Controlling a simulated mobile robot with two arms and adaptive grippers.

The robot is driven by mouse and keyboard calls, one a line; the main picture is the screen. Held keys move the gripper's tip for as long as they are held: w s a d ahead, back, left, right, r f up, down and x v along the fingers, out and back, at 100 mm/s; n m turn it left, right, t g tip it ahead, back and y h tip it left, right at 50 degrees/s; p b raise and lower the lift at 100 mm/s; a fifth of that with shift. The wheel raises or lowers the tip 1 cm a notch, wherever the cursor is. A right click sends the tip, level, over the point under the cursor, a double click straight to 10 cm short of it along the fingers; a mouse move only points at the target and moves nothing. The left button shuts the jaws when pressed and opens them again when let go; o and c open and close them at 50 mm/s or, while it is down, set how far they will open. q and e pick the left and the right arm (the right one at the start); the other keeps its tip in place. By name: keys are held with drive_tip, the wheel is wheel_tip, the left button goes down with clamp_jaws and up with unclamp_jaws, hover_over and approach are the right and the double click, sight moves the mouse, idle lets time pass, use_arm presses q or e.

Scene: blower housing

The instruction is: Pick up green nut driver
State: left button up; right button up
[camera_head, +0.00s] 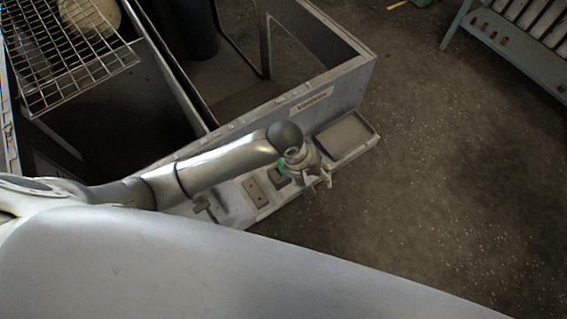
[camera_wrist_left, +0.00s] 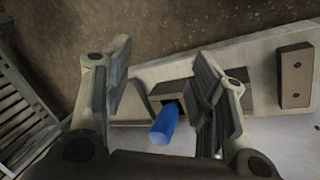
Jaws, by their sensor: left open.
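A small green piece (camera_head: 281,168), which looks like the nut driver's handle, shows in the head view beside my left gripper (camera_head: 319,182); the gripper and wrist partly hide it. In the left wrist view, a blue handle (camera_wrist_left: 164,124) stands in a dark holder block (camera_wrist_left: 168,91) on the pale ledge. I cannot tell if the green piece and blue handle are the same tool. My left gripper (camera_wrist_left: 166,65) is open, with its fingers either side of the holder and blue handle in that view. Nothing is seen gripped. My right gripper is not in view.
A holder block with two holes (camera_head: 255,192) sits on the ledge; it also shows in the wrist view (camera_wrist_left: 295,75). A shallow tray (camera_head: 345,137) is at the ledge's right end. A large grey bin (camera_head: 330,85) stands behind. Open floor (camera_head: 430,190) lies to the right.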

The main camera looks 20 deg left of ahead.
use_arm(q)
drive_tip(key=w+a+r+n+y, duration=0.1)
drive_tip(key=a+n, duration=0.1)
drive_tip(key=a, duration=0.1)
drive_tip(key=w+a+r+n+g+y, duration=0.1)
drive_tip(key=a+n, duration=0.1)
drive_tip(key=a, duration=0.1)
drive_tip(key=w+a+r+n+y, duration=0.1)
drive_tip(key=w+a+r+n, duration=0.1)
drive_tip(key=a+n, duration=0.1)
drive_tip(key=shift+w+a+g+y, duration=0.1)
drive_tip(key=shift+a+g+y, duration=0.2)
drive_tip(key=shift+a, duration=0.05)
drive_tip(key=shift+a+f, duration=0.15)
wheel_tip(320, 180, down, 10)
drive_tip(key=shift+f, duration=0.15)
drive_tip(key=shift+p, duration=0.3)
clamp_jaws()
wheel_tip(320, 180, up, 10)
drive_tip(key=shift+r, duration=0.1)
